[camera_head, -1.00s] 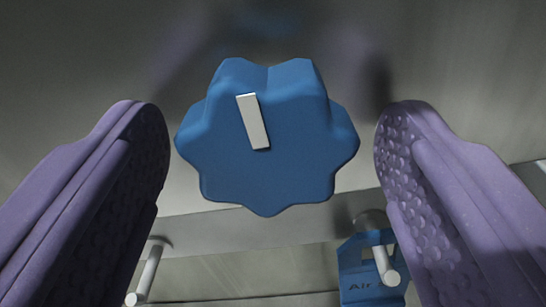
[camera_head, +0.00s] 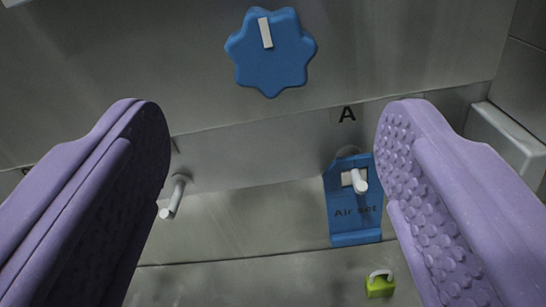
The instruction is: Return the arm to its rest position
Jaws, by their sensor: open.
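My gripper (camera_head: 272,140) is open, with two purple padded fingers at the left and right of the view and nothing between them. A blue lobed knob (camera_head: 270,58) with a white pointer mark sits on the grey metal panel, ahead of the fingers and near the top of the view. The pointer mark leans slightly left at its top. The fingers are apart from the knob and touch nothing that I can see.
A label "A" (camera_head: 347,115) is above the tag. A small green padlock (camera_head: 380,285) is at the bottom. A grey box edge (camera_head: 505,135) is at right.

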